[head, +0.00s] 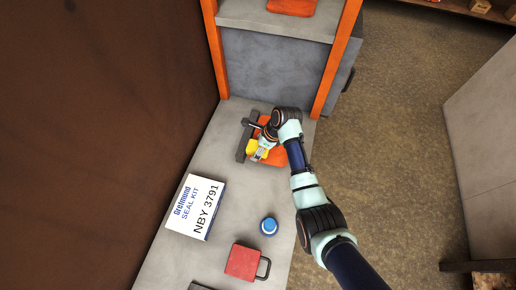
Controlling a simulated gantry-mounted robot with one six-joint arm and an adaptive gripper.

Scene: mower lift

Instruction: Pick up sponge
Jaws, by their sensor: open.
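A small yellow thing (252,146), which looks like the sponge, lies toward the far end of the grey bench in the head view. It is beside a dark grey bar-shaped object and an orange item. My gripper (259,154) is over this spot, open, with its fingers close to the yellow piece. The gripper and wrist hide part of it. I cannot tell whether the fingers touch it.
The dark bar-shaped object (243,146) and orange item (277,156) crowd the gripper. Nearer on the bench (222,262) are a white seal kit box (196,207), a blue-capped item (268,226) and a red mug-like object (242,262). An orange-framed shelf (274,60) stands behind.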

